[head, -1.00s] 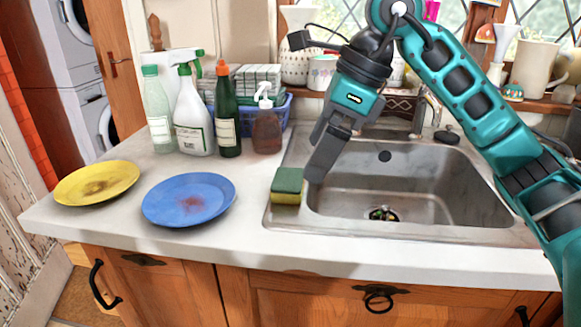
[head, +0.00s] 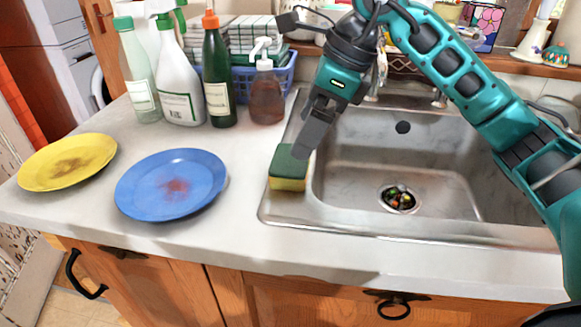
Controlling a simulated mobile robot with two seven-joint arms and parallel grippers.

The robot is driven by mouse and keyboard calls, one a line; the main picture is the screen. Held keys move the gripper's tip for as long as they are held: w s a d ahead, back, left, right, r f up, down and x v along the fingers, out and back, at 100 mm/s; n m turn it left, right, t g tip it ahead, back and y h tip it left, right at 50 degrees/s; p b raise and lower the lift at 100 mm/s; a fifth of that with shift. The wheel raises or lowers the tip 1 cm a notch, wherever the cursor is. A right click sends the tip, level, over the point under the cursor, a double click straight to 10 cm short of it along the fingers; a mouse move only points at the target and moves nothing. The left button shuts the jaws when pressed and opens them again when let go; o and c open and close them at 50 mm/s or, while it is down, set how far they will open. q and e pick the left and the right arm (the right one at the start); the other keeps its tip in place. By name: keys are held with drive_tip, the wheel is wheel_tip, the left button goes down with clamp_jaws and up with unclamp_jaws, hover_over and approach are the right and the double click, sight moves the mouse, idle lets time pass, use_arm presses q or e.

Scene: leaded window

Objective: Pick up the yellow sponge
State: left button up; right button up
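The sponge (head: 289,168) has a green top and a yellow lower part. It sits on the left rim of the sink, near the front. My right gripper (head: 303,150) reaches down from the upper right, with its fingertips at the upper right edge of the sponge in the picture. The fingers overlap in this view, so I cannot tell whether they are open or shut, or whether they touch the sponge. My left gripper is not in view.
A metal sink (head: 420,165) with bits in its drain lies to the right. A blue plate (head: 171,184) and a yellow plate (head: 67,162), both stained, lie left on the counter. Behind stand a spray bottle (head: 180,90), a green bottle (head: 217,80), a soap dispenser (head: 266,95) and a blue basket (head: 288,75).

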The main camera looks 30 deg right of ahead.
sight(290, 158)
drive_tip(key=shift+b+x, duration=0.4)
drive_tip(key=shift+x, duration=2.7)
drive_tip(key=shift+w, duration=0.15)
drive_tip(key=shift+c, duration=0.4)
drive_tip(key=shift+d, duration=0.1)
drive_tip(key=c, duration=0.6)
